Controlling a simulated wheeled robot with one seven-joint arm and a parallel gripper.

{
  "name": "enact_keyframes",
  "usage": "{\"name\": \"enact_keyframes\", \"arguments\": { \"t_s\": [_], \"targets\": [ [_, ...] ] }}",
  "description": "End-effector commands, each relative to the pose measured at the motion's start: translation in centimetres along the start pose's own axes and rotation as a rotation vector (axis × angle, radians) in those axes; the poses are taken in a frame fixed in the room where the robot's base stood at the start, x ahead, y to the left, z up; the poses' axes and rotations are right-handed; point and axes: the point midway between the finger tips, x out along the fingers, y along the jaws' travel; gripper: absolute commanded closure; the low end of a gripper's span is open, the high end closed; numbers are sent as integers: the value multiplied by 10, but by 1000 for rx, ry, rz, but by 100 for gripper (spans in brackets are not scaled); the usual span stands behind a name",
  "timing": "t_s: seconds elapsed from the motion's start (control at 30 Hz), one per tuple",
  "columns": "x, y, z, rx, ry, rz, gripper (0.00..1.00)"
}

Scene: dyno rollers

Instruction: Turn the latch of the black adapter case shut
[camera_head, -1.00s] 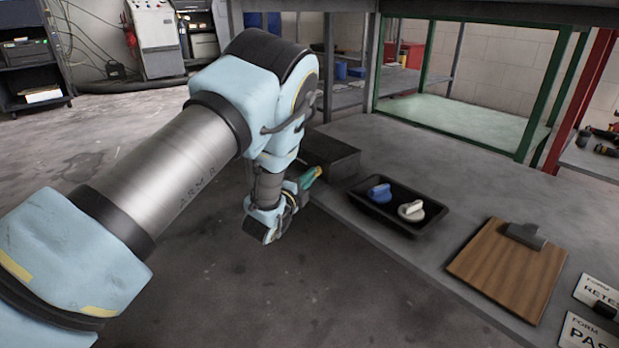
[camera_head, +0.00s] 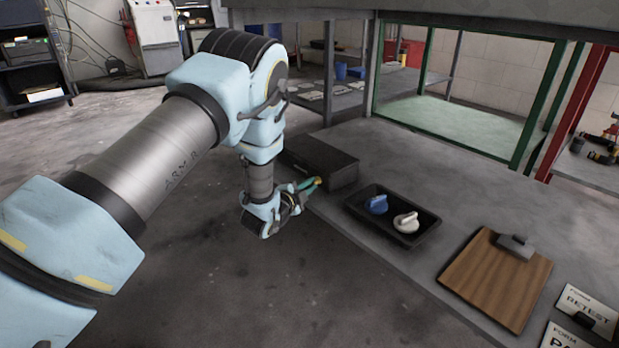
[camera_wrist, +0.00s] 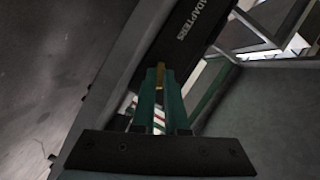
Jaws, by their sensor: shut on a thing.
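The black adapter case (camera_head: 322,164) lies on the grey bench, near its left edge. In the wrist view its dark front (camera_wrist: 188,32) shows "ADAPTERS" in white letters, running at a slant. A small brass-coloured latch (camera_wrist: 160,76) is on that front. My gripper (camera_head: 315,184) is at the near side of the case. In the wrist view my gripper's teal fingers (camera_wrist: 160,88) are closed around the latch, one on each side. The fingers hide part of the latch, so its exact angle is hard to tell.
A black tray (camera_head: 420,238) with a blue knob (camera_head: 377,205) and a white knob (camera_head: 406,222) stands right of the case. A wooden clipboard (camera_head: 490,285) and form cards (camera_head: 585,312) lie farther right. A green frame (camera_head: 425,62) rises behind. Open floor lies left of the bench.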

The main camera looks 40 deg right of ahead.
Motion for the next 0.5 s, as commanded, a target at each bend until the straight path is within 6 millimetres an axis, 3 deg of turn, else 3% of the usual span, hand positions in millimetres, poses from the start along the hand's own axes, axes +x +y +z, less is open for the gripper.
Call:
{"name": "enact_keyframes", "arguments": {
  "t_s": [0.5],
  "targets": [
    [-1,-8,1,-457,-3,188,100]
  ]
}}
